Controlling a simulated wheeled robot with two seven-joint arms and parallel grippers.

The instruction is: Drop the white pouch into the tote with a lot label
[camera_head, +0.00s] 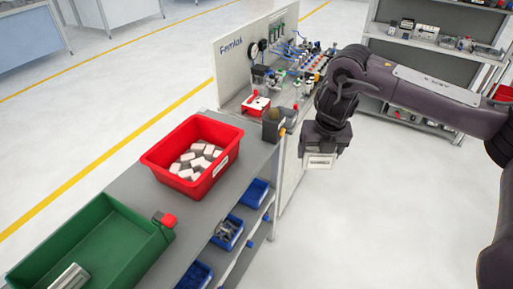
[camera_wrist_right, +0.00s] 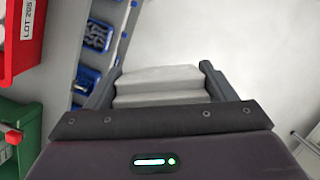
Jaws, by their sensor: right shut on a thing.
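My right gripper (camera_head: 321,152) is shut on the white pouch (camera_head: 320,162) and holds it in the air to the right of the bench, over the floor. In the right wrist view the pouch (camera_wrist_right: 158,84) lies between the two dark fingers. The red tote (camera_head: 158,158) stands on the grey bench, left of the gripper, with several white and grey packets inside. A white label shows on its side; in the right wrist view the red tote's label (camera_wrist_right: 28,20) reads LOT and a number. My left gripper is not in view.
A green tote (camera_head: 125,210) holding a grey object stands at the front left, with a red-topped block (camera_head: 165,220) beside it. Blue bins (camera_head: 228,232) sit on shelves below the bench top. A panel with gauges and fittings (camera_head: 290,60) stands behind the red tote.

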